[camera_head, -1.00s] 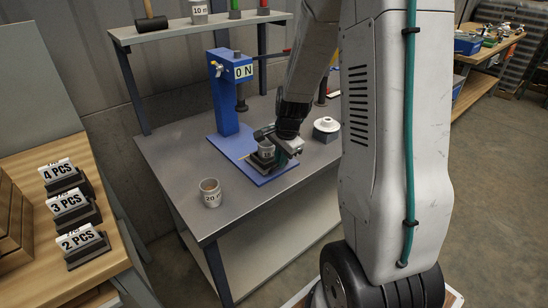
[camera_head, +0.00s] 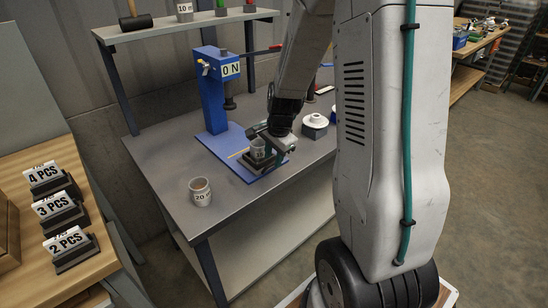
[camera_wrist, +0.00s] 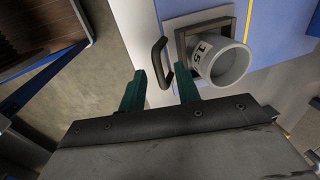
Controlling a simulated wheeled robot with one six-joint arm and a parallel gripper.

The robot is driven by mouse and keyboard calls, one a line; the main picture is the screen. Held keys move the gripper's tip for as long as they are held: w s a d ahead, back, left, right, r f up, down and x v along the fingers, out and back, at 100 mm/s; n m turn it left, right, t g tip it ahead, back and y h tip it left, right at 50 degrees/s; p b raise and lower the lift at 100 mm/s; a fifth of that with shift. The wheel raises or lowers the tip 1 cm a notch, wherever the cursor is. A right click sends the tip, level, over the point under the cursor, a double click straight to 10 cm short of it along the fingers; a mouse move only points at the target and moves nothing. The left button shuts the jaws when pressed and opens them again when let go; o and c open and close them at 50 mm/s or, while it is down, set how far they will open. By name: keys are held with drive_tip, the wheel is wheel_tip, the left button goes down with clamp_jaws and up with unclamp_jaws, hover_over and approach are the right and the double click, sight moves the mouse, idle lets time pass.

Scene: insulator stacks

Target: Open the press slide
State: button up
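The blue press (camera_head: 211,92) stands on the table with a "0 N" display and a blue base plate (camera_head: 222,150). A dark slide (camera_head: 256,164) on that plate holds a grey cup (camera_head: 257,149). In the wrist view the cup (camera_wrist: 226,60) sits in a dark square frame (camera_wrist: 181,42). A black bar handle (camera_wrist: 158,58) stands beside it. My gripper (camera_head: 271,151) is at the right side of the slide. In the wrist view my gripper (camera_wrist: 158,76) has its two green fingers apart, with the handle between their tips, not clamped.
A cup marked 20 (camera_head: 200,192) stands near the table's left front edge. A white round-topped object (camera_head: 315,122) stands right of the press. A shelf (camera_head: 180,26) with a hammer and cups is above. Another table with PCS labels (camera_head: 66,242) is at left.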

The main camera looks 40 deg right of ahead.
wheel_tip(320, 180, up, 7)
drive_tip(key=s, duration=0.1)
drive_tip(key=shift+s, duration=0.2)
drive_tip(key=shift+d, duration=0.1)
idle(0.4)
